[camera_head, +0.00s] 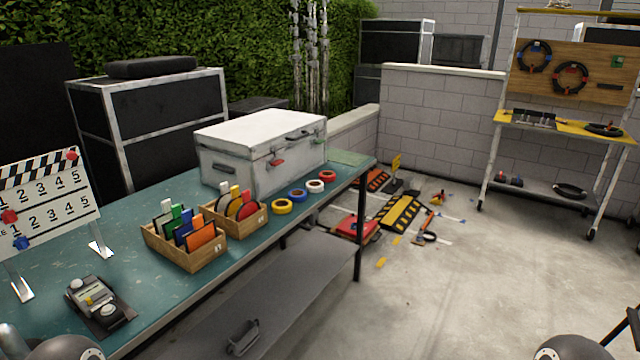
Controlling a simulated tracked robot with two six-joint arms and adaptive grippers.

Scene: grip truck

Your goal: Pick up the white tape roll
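The white tape roll (316,190) lies flat on the teal workbench (345,172), near its front edge toward the far right end. It sits in a row of rolls, between a blue roll (298,199) on its near side and a red roll (328,179) on its far side. A yellow roll (282,211) lies at the near end of the row. Neither of my grippers shows. Only grey rounded parts of my arms show at the bottom left and bottom right edges, far from the white roll.
A large white case (240,160) stands just behind the rolls. Two wooden boxes (190,261) with coloured cards stand to their left. A grey handheld device (98,305) and a number board (45,205) are further left. Open concrete floor (450,290) lies right of the bench.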

